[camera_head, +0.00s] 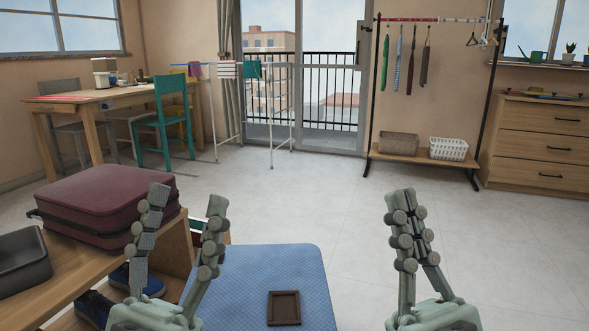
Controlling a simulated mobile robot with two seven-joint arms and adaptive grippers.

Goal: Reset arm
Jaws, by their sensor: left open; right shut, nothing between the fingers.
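My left gripper (187,205) is at the lower left, its two fingers pointing up and spread apart, with nothing between them. It stands in front of the shelf and the left edge of the blue ironing-board-like surface. My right gripper (403,200) is at the lower right, its fingers pointing up and their tips together, holding nothing. It is to the right of the blue surface, over the floor in the picture. Both arms come in from the bottom edge, and only the grippers show.
A blue padded surface (270,262) with a small brown tray (284,294) lies between my grippers. A dark red suitcase (105,200) and a grey bin (22,262) sit on a wooden bench at left. A clothes rack (425,155) and dresser (540,150) stand beyond open floor.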

